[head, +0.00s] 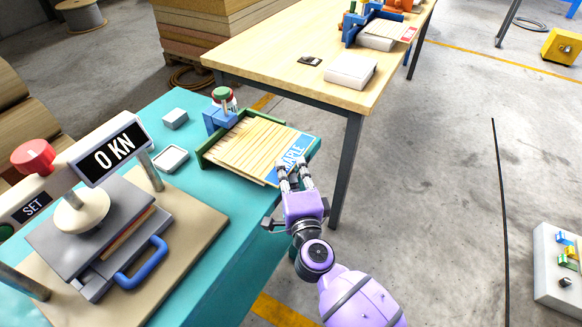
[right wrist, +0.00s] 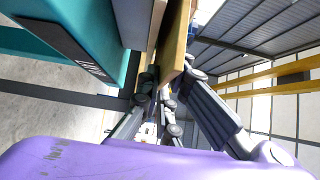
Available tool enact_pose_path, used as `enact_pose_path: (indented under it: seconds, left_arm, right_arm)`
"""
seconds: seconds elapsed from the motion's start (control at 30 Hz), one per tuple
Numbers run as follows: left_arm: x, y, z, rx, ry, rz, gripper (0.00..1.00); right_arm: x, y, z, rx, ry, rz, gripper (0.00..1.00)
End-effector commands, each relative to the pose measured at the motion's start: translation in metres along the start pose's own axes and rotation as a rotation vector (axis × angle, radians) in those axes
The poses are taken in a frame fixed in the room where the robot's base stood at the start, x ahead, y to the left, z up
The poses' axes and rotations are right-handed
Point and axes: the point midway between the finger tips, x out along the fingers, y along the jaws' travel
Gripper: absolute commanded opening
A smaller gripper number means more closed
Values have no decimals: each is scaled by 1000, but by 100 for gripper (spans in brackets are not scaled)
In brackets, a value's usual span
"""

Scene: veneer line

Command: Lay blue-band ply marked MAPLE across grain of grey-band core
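The ply (head: 293,151) with a blue band reading MAPLE lies in a green-edged fixture on the teal bench, its pale strips (head: 248,145) running away from the band. My right gripper (head: 292,164) is at the band's near edge, fingers apart. In the right wrist view the sheet's edge (right wrist: 178,45) reaches between the open fingers (right wrist: 169,80); I cannot tell whether either touches it. No grey-band core can be made out. My left gripper is not in view.
A press (head: 100,225) with a 0 KN display and blue handle stands at left. A white tray (head: 171,159) and grey block (head: 175,118) sit near the fixture. A wooden table (head: 300,55) holds a white stack (head: 350,70) behind.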

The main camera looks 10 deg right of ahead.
Motion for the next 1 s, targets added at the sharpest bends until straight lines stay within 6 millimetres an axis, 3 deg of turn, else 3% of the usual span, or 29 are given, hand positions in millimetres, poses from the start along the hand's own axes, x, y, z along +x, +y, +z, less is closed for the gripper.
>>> enact_pose_path:
  seconds: [1.0]
  left_arm:
    - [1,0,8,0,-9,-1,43]
  right_arm:
    - [0,9,0,0,0,-1,0]
